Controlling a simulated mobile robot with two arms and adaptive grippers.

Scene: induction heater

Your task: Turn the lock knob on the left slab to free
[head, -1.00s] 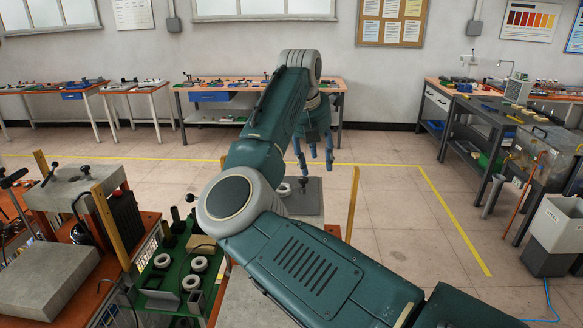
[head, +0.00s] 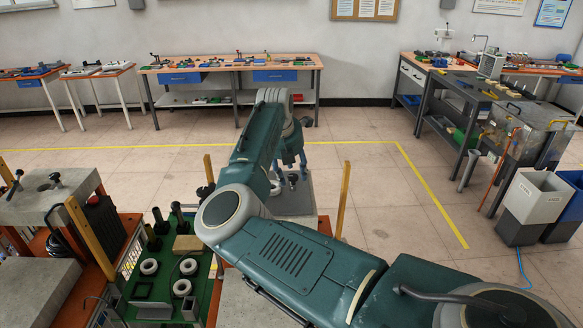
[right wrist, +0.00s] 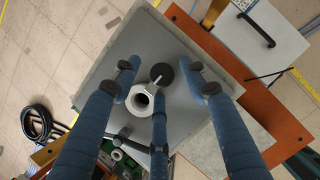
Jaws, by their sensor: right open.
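My right gripper (head: 290,168) is over a grey slab (head: 305,200) in the middle of the head view. In the right wrist view, its blue fingers (right wrist: 162,80) are open and spread around a black round knob (right wrist: 163,70) with a pale pointer. They look apart from the knob. A whitish hexagonal collar with a hole (right wrist: 147,98) sits beside the knob on the slab (right wrist: 180,120). Another grey slab (head: 28,208) with a black knob (head: 55,180) stands at the far left. I cannot tell which slab the task calls left. My left gripper is out of view.
A green tray (head: 205,268) with white rings and black posts lies left of my arm. Yellow upright posts (head: 343,200) flank the slab under my gripper. Grey and blue bins (head: 530,210) stand at the right. Open floor lies beyond the machine.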

